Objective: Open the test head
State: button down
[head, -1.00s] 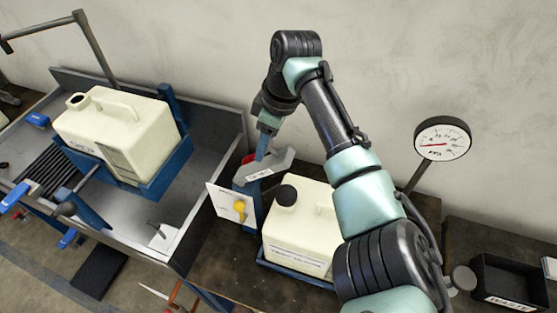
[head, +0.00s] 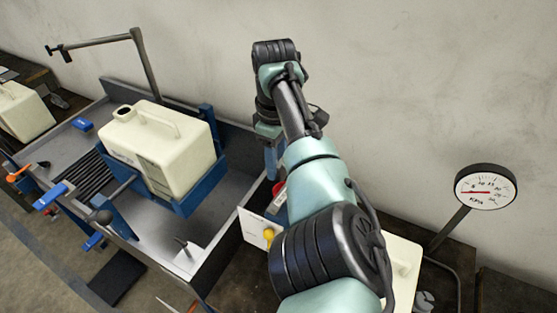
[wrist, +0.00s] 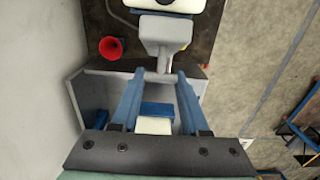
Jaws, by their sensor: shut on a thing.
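In the wrist view, a grey piece with a short handle, apparently the test head (wrist: 165,35), lies just beyond my gripper (wrist: 166,78). My blue fingers are closed on the end of its handle. In the head view my gripper (head: 272,160) points down behind the sink's right end, and my arm hides most of the test head. A white plate with a yellow knob (head: 268,234) stands just below it. The cream jug (head: 404,262) beside it is largely covered by my arm.
A metal sink (head: 222,252) at left holds another cream jug (head: 165,140) in a blue cradle. A round pressure gauge (head: 486,187) stands at right. A red funnel-shaped thing (wrist: 111,47) is near my gripper in the wrist view. The wall is close behind.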

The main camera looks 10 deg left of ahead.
jog(key=shift+s+a+f, duration=0.1)
jog(key=shift+a+f, duration=0.05)
jog(key=shift+f, duration=0.1)
jog(key=shift+c, duration=2)
grip_release()
jog(key=shift+r, duration=0.1)
notch_tip(320, 180, up, 13)
jog(key=b, duration=0.3)
jog(key=shift+b, duration=0.3)
jog(key=shift+a, duration=0.1)
